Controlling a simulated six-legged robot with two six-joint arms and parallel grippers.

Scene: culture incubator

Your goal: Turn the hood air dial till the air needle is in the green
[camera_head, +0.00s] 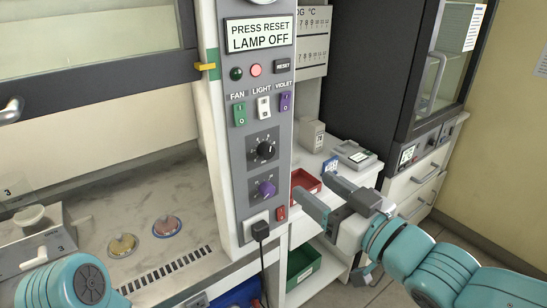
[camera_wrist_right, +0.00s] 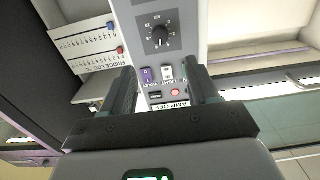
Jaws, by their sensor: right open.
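The hood control panel (camera_head: 253,110) is upright in the middle of the head view. It carries a black dial (camera_head: 263,150) and, below it, a purple dial (camera_head: 266,187); their labels are too small to read surely. The black dial also shows upside down in the right wrist view (camera_wrist_right: 159,37), beyond the spread fingers. My right gripper (camera_head: 315,181) is open and empty, to the right of the panel's lower part and apart from both dials.
Above the dials are FAN, LIGHT and VIOLET switches (camera_head: 264,107) and a reset button (camera_head: 283,66). A plug (camera_head: 258,230) with a black cable sits below them. A red tray (camera_head: 306,180) stands behind my right gripper. Two dishes (camera_head: 167,227) lie on the hood floor.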

